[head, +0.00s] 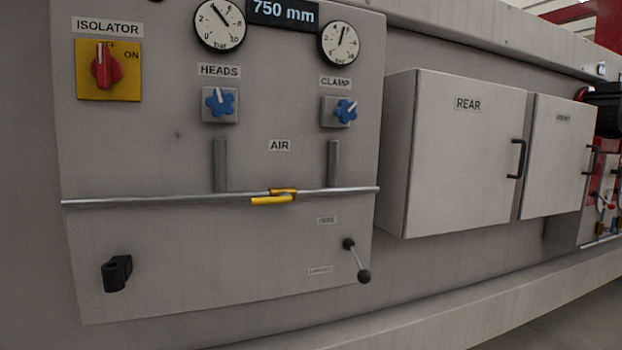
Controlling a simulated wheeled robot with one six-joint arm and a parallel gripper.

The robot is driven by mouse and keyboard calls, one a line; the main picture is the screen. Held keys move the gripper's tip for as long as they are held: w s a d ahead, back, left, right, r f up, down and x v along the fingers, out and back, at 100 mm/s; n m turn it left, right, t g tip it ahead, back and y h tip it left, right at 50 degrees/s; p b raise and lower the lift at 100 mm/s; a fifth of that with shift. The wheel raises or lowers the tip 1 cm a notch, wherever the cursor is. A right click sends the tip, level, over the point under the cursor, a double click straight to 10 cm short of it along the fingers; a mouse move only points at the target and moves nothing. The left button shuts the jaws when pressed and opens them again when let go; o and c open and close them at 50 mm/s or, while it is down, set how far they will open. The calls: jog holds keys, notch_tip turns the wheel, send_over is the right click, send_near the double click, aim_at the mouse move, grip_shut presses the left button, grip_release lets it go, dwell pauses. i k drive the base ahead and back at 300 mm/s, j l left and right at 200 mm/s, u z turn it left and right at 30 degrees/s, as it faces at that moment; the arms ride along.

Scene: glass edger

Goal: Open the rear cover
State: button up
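The rear cover (462,165) is a grey box door labelled REAR, right of the control panel. It looks shut, flush with its box. Its black bar handle (518,158) stands upright near the door's right edge. My gripper does not show in the head view, so I cannot see its fingers or what they hold.
Left is a control panel (170,245) with a red isolator switch (106,66), blue knobs, gauges, a pipe with a yellow lever (273,197) and a black ball-ended lever (357,261). A second cover (556,155) adjoins on the right. A ledge (470,300) runs below.

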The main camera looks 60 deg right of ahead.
aim_at(468, 135)
jog(key=z, duration=2.4)
jog(key=i+l, duration=0.95)
jog(key=u, duration=0.05)
